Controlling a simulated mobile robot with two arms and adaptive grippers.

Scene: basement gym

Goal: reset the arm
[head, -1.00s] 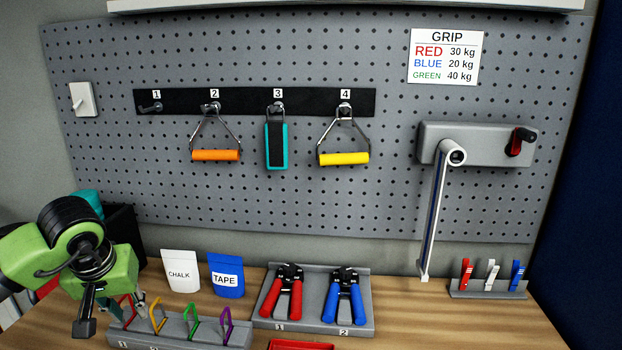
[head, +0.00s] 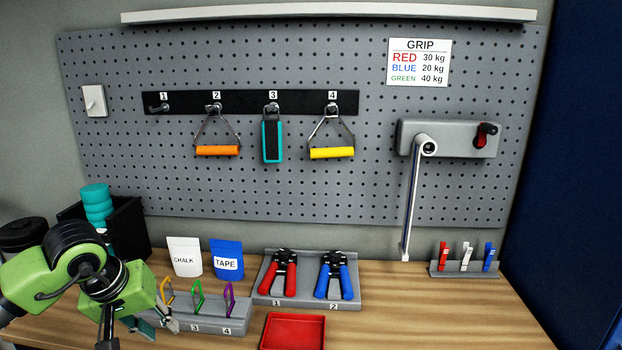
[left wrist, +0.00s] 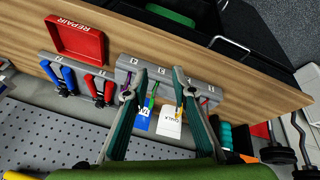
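A white lever arm (head: 411,195) hangs almost straight down from a grey box (head: 455,139) on the right of the pegboard in the head view. Its lower end is near the back of the bench. A red and black knob (head: 485,135) is at the box's right end. My left gripper (head: 140,325) is at the lower left of the head view, by the rack of coloured clips, far from the lever. In the left wrist view my left gripper (left wrist: 158,82) has its two fingers spread, with no held object visible between them. My right gripper is not in view.
A grey rack (head: 212,318) with coloured clips stands near my left gripper. Chalk (head: 185,260) and tape (head: 227,262) pouches, a tray with red (head: 284,275) and blue (head: 334,278) hand grips, and a red tray (head: 293,331) stand on the bench. The front right bench is clear.

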